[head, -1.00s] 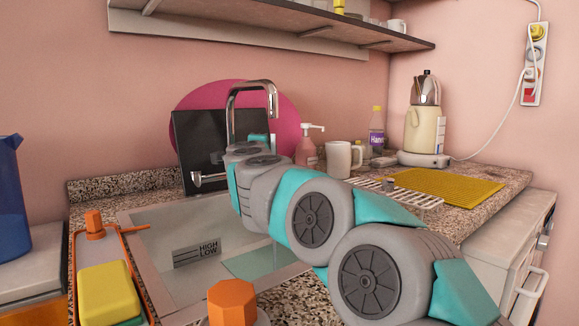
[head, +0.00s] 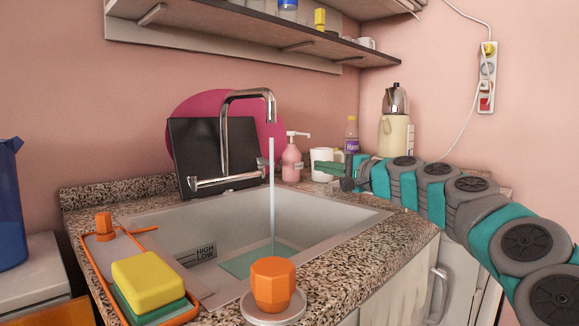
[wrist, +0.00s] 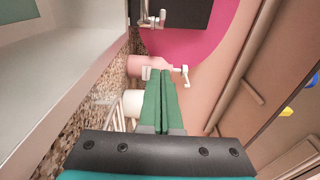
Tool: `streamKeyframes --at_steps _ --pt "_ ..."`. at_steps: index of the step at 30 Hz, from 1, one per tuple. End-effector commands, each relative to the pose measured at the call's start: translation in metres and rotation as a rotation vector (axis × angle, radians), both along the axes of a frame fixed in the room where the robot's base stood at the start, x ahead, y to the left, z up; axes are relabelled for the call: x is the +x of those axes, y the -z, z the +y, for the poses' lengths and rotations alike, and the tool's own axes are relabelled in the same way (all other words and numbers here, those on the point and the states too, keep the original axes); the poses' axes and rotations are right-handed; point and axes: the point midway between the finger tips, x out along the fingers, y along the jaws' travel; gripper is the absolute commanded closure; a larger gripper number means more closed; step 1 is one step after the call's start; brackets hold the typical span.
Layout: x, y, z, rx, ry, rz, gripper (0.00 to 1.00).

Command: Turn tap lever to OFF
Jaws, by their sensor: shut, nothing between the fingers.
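The chrome tap (head: 224,135) stands at the back of the sink, and a stream of water (head: 272,205) runs from its spout. A crossbar (head: 225,182) runs along its base; a thin metal piece (head: 268,166) at the right looks like the lever, but its setting is unclear. My gripper (head: 318,167) is shut and empty, right of the tap and apart from it, in front of the mug. In the wrist view, my gripper's green fingers (wrist: 166,72) are together, pointing toward the soap bottle (wrist: 150,66), with part of the tap (wrist: 150,18) beyond.
The soap bottle (head: 291,160) and white mug (head: 323,155) stand close behind the fingers. The sink (head: 330,210) is open below. An orange-capped piece (head: 273,283) and a yellow sponge (head: 149,281) are at the front. A shelf (head: 250,35) hangs above.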

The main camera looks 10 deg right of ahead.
Motion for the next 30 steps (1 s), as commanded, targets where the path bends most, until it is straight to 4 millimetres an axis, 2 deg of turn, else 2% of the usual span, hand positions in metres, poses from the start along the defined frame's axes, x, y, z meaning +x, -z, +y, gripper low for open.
streamKeyframes --at_steps 5,12,18,25,30 --pt "0.015 0.0 0.009 -0.002 -0.001 0.001 1.0" --pt "0.049 0.0 0.029 -0.002 -0.001 0.001 1.0" --pt "0.07 -0.001 0.04 -0.001 0.0 0.0 1.0" --pt "0.088 -0.001 0.05 -0.002 0.0 0.0 1.0" --pt "0.08 0.0 0.068 0.0 -0.004 -0.001 1.0"
